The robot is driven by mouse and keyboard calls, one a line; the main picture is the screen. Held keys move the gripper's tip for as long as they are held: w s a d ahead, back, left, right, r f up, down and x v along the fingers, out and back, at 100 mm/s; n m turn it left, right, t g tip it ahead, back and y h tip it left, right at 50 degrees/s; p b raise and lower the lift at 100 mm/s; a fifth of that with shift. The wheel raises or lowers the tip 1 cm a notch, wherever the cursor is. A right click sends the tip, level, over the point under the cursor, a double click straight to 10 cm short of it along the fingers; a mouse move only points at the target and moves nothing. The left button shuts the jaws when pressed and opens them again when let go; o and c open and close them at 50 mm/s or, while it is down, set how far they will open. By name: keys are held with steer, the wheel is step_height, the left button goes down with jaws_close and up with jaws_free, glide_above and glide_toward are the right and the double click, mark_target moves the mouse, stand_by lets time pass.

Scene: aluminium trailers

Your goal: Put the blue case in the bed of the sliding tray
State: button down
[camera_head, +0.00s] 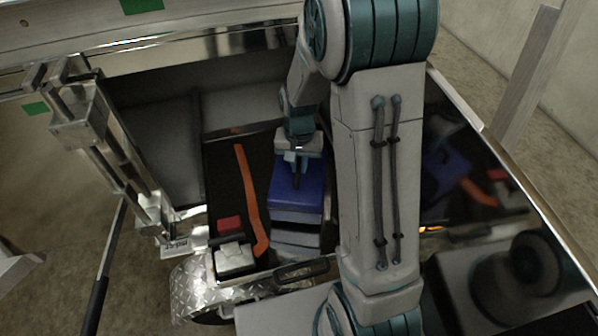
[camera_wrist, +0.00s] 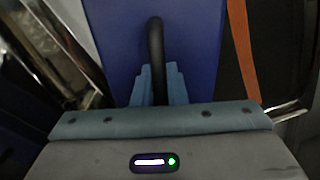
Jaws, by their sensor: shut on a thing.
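My gripper (camera_head: 297,172) is above the case, pointing down. In the wrist view, my gripper (camera_wrist: 158,85) is shut on the black handle of the blue case (camera_wrist: 188,45). Whether the case's underside touches the tray bed is hidden.
An orange strip-like object (camera_head: 248,200) lies left of the case. A red block (camera_head: 229,224) and a white box (camera_head: 234,257) are at the tray's near left. A metal post (camera_head: 100,140) stands at left. A shiny dark panel (camera_head: 490,190) is at right.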

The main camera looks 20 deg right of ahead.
steer(key=shift+f, duration=0.75)
steer(key=shift+f+b, duration=0.1)
steer(key=shift+b, duration=0.25)
steer(key=c, duration=1.5)
jaws_free()
steer(key=shift+f, duration=0.1)
steer(key=shift+o, duration=0.2)
step_height(320, 180, up, 11)
steer(key=p, duration=0.2)
steer(key=shift+p, duration=0.3)
steer(key=shift+r, duration=0.65)
steer(key=s+r+n+t, duration=0.1)
steer(key=s+r+n, duration=0.3)
steer(key=s, duration=1.2)
steer(key=shift+s+d+r+t, duration=0.15)
steer(key=shift+s+r+t, duration=0.2)
steer(key=shift+r, duration=0.35)
